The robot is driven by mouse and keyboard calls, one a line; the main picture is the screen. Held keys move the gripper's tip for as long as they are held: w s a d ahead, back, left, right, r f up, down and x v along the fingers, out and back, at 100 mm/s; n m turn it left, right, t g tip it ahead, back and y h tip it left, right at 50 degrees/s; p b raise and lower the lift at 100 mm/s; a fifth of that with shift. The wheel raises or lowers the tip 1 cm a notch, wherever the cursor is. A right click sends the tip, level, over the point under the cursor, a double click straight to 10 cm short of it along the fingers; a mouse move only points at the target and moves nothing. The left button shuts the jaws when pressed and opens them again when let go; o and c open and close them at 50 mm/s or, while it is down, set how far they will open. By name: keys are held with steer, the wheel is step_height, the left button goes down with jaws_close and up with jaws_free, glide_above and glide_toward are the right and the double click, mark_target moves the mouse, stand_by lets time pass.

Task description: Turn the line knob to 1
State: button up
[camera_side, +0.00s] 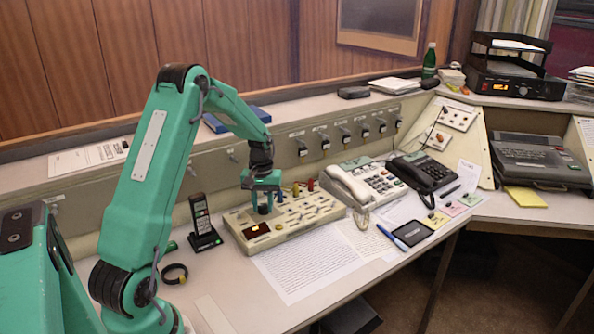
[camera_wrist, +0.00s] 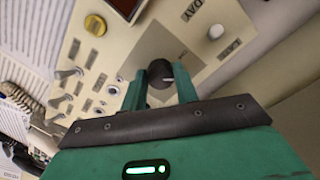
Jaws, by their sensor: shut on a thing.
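The black round knob (camera_wrist: 160,69) stands on a grey plate (camera_wrist: 136,51) of the cream console and has a small white mark on its right side. My gripper (camera_wrist: 161,83) is shut on it, with one green finger at each side. No number beside the knob can be read. In the side view my gripper (camera_side: 264,207) points down over the left part of the console box (camera_side: 292,232), and it mostly hides the knob there. A small dark red display (camera_side: 257,230) is in front of it.
A white button (camera_wrist: 216,31), a yellow button (camera_wrist: 95,25) and several metal toggles (camera_wrist: 69,73) share the panel. A black handset in its cradle (camera_side: 203,238) stands close left of the console. A white telephone (camera_side: 365,182) is to the right, with papers (camera_side: 305,265) in front.

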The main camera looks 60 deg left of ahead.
mark_target(264, 206)
steer(key=shift+w+m, duration=0.2)
steer(key=shift+m, duration=1.4)
steer(key=o, duration=0.8)
steer(key=shift+o, duration=0.9)
steer(key=shift+s, duration=0.1)
steer(key=shift+r, duration=0.1)
steer(key=shift+r, duration=3.85)
